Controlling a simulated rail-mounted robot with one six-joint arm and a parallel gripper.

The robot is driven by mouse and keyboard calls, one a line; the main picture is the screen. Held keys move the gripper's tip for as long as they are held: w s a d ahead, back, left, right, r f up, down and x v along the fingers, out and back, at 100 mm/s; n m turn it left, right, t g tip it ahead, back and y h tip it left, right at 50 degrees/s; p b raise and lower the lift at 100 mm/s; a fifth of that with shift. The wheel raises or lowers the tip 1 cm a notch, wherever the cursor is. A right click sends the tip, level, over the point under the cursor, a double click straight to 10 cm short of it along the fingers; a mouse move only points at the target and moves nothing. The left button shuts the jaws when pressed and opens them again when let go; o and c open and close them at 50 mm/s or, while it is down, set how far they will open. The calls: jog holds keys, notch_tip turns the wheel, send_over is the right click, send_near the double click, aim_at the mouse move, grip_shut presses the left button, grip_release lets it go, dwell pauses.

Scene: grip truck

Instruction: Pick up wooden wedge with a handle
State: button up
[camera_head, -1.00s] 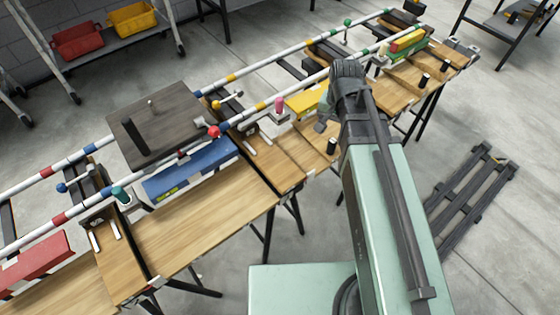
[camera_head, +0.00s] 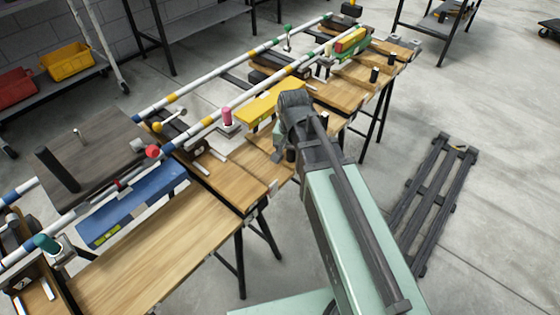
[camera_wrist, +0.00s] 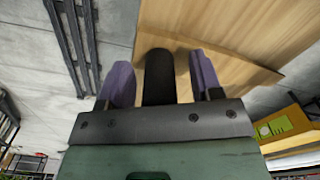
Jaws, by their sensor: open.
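The wooden wedge (camera_wrist: 228,35) is a pale wood board with a black upright handle (camera_wrist: 159,78), both close up in the wrist view. My gripper (camera_wrist: 160,80) is open, with one purple-grey finger on each side of the handle. Small gaps seem to show between the fingers and the handle; contact cannot be told. In the head view a black handle (camera_head: 291,155) shows just beside my wrist, and my arm hides much of the wood there. Similar boards with black handles (camera_head: 374,74) stand farther along the row.
Striped rails (camera_head: 215,78) run along the row of benches. A yellow block (camera_head: 268,103) lies close behind my wrist, and a blue block (camera_head: 135,203) is at left. A dark slatted rack (camera_head: 433,195) lies on the floor at right, with open floor around it.

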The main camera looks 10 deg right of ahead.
grip_shut()
dwell(0.3)
